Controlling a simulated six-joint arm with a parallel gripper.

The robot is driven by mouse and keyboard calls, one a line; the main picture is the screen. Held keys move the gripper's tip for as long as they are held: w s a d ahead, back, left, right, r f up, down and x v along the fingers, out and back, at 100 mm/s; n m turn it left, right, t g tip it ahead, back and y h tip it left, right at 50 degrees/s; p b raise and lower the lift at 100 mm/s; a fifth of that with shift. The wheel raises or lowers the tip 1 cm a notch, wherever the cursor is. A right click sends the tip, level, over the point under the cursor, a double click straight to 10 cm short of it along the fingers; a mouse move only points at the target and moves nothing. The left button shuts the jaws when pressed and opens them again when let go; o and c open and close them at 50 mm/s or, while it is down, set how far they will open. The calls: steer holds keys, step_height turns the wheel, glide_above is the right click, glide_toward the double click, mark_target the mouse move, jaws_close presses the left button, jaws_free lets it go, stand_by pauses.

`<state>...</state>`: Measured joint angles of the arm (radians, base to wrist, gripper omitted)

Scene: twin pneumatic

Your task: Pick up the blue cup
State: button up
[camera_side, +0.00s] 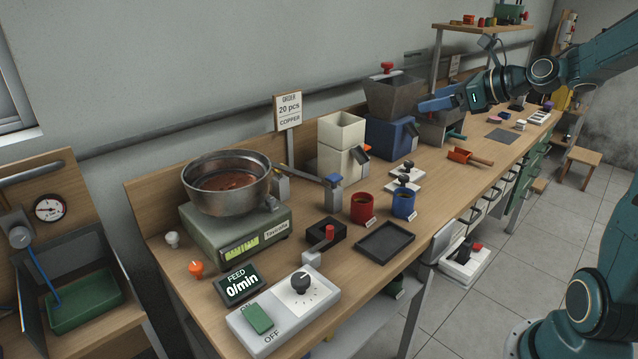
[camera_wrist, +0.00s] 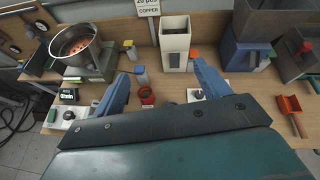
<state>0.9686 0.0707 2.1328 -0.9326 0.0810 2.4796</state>
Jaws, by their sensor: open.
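The blue cup (camera_side: 403,204) stands upright on the bench in the side view, just right of the red cup (camera_side: 361,208). A small tag is at its front. My gripper (camera_side: 432,104) is high above the bench, farther back and right of the blue cup, and apart from it. In the wrist view my gripper (camera_wrist: 160,72) has its two blue fingers spread wide with nothing held between them. The red cup (camera_wrist: 147,98) shows between the fingers there.
A steel bowl (camera_side: 227,184) on a scale stands left. A cream bin (camera_side: 341,146) and a blue-based hopper (camera_side: 393,130) stand behind the cups. A black tray (camera_side: 384,243) lies in front, with a white switch box (camera_side: 283,312) nearer. An orange scoop (camera_side: 468,157) lies right.

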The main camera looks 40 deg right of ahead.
mark_target(413, 203)
steer(key=shift+m, duration=0.8)
steer(key=f, duration=0.9)
steer(key=d+f, duration=0.1)
steer(key=f, duration=1.7)
steer(key=shift+d+f, duration=0.2)
steer(key=shift+f, duration=0.2)
steer(key=shift+w, duration=0.1)
steer(key=shift+w+f, duration=0.3)
steer(key=shift+w, duration=0.35)
steer(key=shift+w+a, duration=0.1)
steer(key=shift+x, duration=2.85)
steer(key=shift+r, duration=0.1)
steer(key=c, duration=1.1)
